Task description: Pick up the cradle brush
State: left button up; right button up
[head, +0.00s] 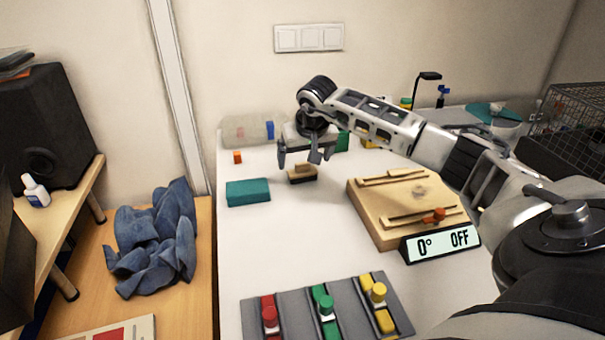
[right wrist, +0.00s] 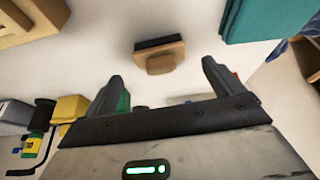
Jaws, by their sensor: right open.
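The cradle brush (head: 302,174) is a small wooden block with a knob-like handle and a dark bristle base. It rests on the white table, between the teal block and the wooden board. My right gripper (head: 299,159) is open and empty, just above and behind the brush in the head view. In the right wrist view the brush (right wrist: 160,55) lies beyond the two spread fingertips of the gripper (right wrist: 160,72), roughly centred between them and apart from both. My left gripper is not in view.
A teal block (head: 248,192) lies left of the brush; it also shows in the right wrist view (right wrist: 268,18). A wooden board (head: 400,222) with a display (head: 440,243) stands right. A grey tray (head: 294,314) with coloured pieces is in front. A small orange cube (head: 238,157) lies behind.

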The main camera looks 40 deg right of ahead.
aim_at(303, 164)
jog(key=x, duration=0.4)
jog(key=shift+w+f, duration=0.1)
jog(key=shift+f, duration=0.25)
jog(key=shift+c, duration=0.3)
jog(key=c, duration=1)
jog(key=shift+r, duration=0.15)
